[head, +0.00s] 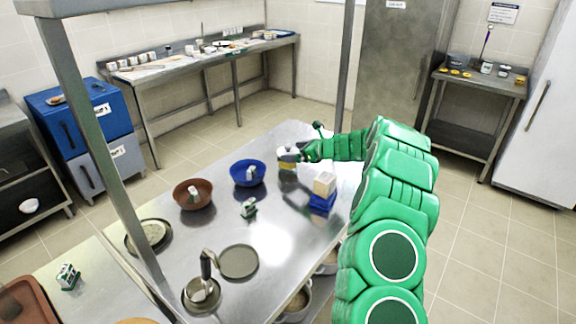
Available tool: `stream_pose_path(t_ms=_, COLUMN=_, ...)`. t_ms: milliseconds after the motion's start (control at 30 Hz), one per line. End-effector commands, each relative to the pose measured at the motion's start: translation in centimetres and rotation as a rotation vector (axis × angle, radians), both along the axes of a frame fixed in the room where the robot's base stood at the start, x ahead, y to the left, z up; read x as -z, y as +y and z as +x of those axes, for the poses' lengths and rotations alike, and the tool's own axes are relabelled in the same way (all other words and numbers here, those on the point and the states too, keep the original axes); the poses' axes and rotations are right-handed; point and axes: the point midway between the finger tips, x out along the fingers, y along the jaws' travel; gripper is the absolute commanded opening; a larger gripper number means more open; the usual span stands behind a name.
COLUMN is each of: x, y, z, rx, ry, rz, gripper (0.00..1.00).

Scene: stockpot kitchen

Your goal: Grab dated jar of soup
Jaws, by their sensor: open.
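A small jar (287,167) with a yellowish band stands on the steel table (285,225), right of the blue bowl. Its label is too small to read, so I cannot tell whether it bears a date. My gripper (291,154), at the end of my green arm, is open at the jar's upper part. The pale gripper end hides the jar's top. I cannot tell whether the fingers touch the jar.
A blue bowl (239,176) and a brown bowl (180,200) hold small white items. A blue box (322,202) with a pale block, a small green-and-white item (248,208) and a ladle (206,270) share the table. A post (90,130) rises at left.

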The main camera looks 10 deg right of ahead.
Motion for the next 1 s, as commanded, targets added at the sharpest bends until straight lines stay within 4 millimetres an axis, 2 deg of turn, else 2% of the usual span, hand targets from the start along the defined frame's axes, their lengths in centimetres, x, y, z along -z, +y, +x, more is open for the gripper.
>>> stream_pose_path(t_ms=100, x=1.0, y=0.9, z=0.8, rx=-0.001, ry=0.003, rz=-0.001, gripper=1.00)
stream_pose_path(t_ms=300, x=1.7, y=2.4, z=2.0, rx=-0.003, ry=0.002, rz=-0.001, gripper=1.00)
stream_pose_path(t_ms=567, x=1.7, y=2.5, z=2.2, rx=-0.001, ry=0.001, rz=-0.001, gripper=1.00)
stream_pose_path(t_ms=1000, x=1.7, y=2.5, z=2.1, rx=-0.002, ry=0.001, rz=0.000, gripper=0.33)
